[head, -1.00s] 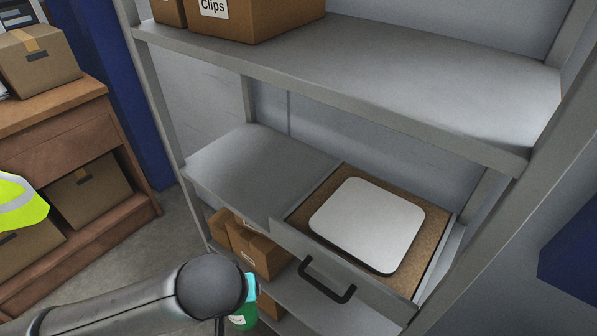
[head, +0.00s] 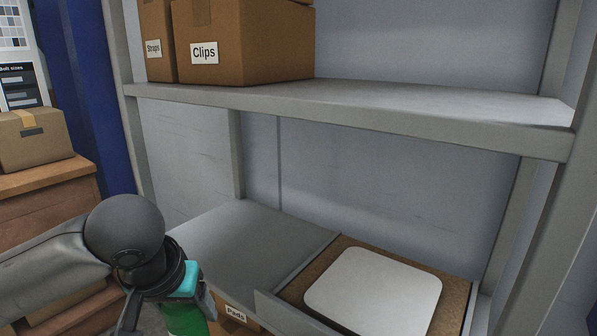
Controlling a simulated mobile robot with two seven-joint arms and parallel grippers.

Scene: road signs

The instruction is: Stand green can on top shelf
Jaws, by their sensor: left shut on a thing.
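A green can (head: 186,318) shows at the bottom of the head view, its lower part cut off by the frame edge. My left gripper (head: 196,304) is shut on the can, in front of the shelf unit and below the height of the top visible shelf. The can looks roughly upright. The top visible shelf (head: 430,104) is a grey board; its right part is bare. My right gripper is not in view.
Cardboard boxes labelled Clips (head: 255,45) and Straps (head: 157,45) fill the shelf's left end. Below, an open drawer with a cork base holds a white plate (head: 372,290), beside a bare grey shelf (head: 250,240). A Pads box (head: 236,314) sits lower. Uprights flank the shelf.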

